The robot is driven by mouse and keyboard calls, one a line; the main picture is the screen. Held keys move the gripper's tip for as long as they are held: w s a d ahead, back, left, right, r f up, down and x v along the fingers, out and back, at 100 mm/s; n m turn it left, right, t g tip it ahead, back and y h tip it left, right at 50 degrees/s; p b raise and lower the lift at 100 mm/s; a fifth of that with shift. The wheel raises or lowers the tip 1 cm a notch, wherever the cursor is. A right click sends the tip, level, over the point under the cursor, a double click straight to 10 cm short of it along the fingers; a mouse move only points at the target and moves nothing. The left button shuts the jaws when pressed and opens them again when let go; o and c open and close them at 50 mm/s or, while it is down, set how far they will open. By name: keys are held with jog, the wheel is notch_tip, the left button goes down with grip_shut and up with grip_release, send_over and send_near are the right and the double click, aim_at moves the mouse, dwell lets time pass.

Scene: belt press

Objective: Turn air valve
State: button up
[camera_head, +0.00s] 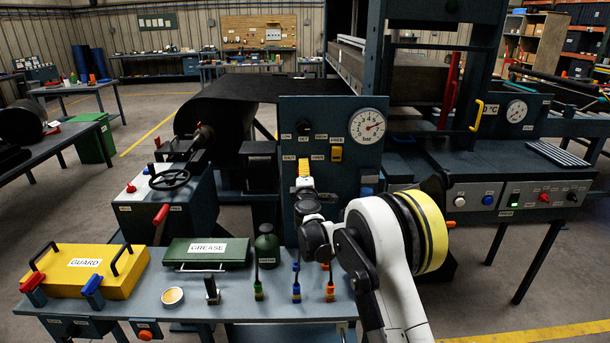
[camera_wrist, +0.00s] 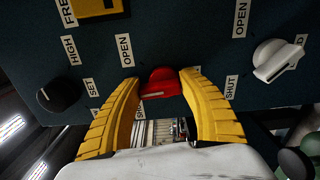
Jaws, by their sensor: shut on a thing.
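The air valve's red handle (camera_wrist: 160,82) sits on the dark blue panel (camera_wrist: 200,48), between OPEN and partly covered SHUT labels in the wrist view. My gripper (camera_wrist: 160,77) has its yellow fingers on both sides of the handle, shut on it. In the head view my gripper (camera_head: 304,170) reaches the lower left of the upright panel (camera_head: 350,109) and hides the handle. A SHUT label (camera_head: 288,157) shows beside the fingers. The panel's round gauge (camera_head: 368,126) is at upper right.
The wrist view shows a black knob (camera_wrist: 58,95) at left and a white handle (camera_wrist: 278,60) at right. A yellow switch (camera_head: 337,154) is right of my fingers. Below stands a bench (camera_head: 190,300) with a yellow guard (camera_head: 85,268), green grease case (camera_head: 206,252) and oil can (camera_head: 266,246).

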jog(key=n, duration=0.4)
jog(key=shift+a+r+n, duration=0.1)
jog(key=shift+r+n, duration=0.05)
jog(key=shift+n, duration=0.15)
jog(key=shift+w+a+n+b, duration=0.15)
jog(key=shift+n+b, duration=0.2)
jog(key=shift+n, duration=1.25)
jog(key=o, duration=1.1)
jog(key=shift+o, duration=0.2)
jog(key=s, duration=1.2)
jog(key=shift+s, duration=0.15)
